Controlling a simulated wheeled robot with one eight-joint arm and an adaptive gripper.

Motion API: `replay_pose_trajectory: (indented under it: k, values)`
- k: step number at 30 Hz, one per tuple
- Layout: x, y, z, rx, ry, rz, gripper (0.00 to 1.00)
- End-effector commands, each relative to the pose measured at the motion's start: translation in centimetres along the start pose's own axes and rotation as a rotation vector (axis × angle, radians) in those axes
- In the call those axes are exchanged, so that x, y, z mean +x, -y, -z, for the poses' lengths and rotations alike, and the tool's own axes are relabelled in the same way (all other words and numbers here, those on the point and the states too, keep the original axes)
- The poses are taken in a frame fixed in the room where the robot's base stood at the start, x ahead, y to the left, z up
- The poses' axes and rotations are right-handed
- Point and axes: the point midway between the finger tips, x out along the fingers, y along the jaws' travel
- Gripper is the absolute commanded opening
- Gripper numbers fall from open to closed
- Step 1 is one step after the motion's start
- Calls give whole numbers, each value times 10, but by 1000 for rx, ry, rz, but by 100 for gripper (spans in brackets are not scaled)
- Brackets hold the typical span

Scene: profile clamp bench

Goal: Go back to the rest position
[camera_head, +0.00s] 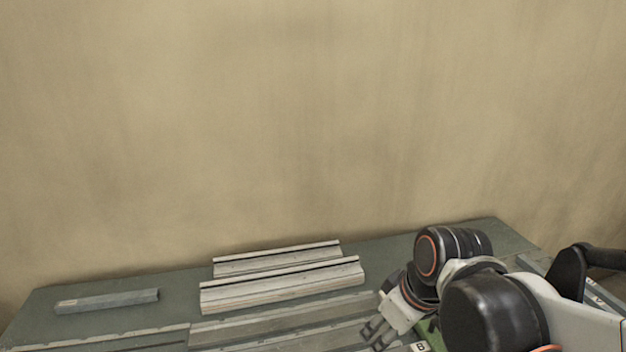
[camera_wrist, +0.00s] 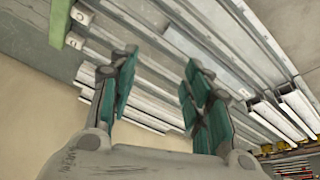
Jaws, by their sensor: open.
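My gripper (camera_head: 378,331) is at the lower right of the head view, over the right part of the bench (camera_head: 400,255). In the wrist view my gripper (camera_wrist: 158,75) shows two teal-padded fingers spread apart with nothing between them. Behind the fingers run several long metal profiles (camera_wrist: 235,68), lying side by side. In the head view, two light profiles (camera_head: 285,288) lie at the middle of the bench. A short grey bar (camera_head: 107,300) lies alone at the left. I cannot tell how far the fingertips are from the profiles.
A beige wall (camera_head: 300,120) rises behind the bench. Flat metal strips (camera_head: 280,325) lie along the bench front. A label with the letter B (camera_head: 420,347) shows near my gripper. The space above the bench's left half is clear.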

Motion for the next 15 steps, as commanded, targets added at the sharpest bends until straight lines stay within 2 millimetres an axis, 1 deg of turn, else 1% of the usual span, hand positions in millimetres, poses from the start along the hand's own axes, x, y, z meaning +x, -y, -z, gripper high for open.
replay_pose_trajectory:
  k: [1, 6, 12, 15]
  values:
    - [-9, -3, -9, 61, -18, -30, 45]
    - [-35, -13, -30, 275, -95, -123, 45]
    - [-56, -21, -54, 484, -189, -205, 45]
    - [-62, -23, -61, 553, -224, -227, 45]
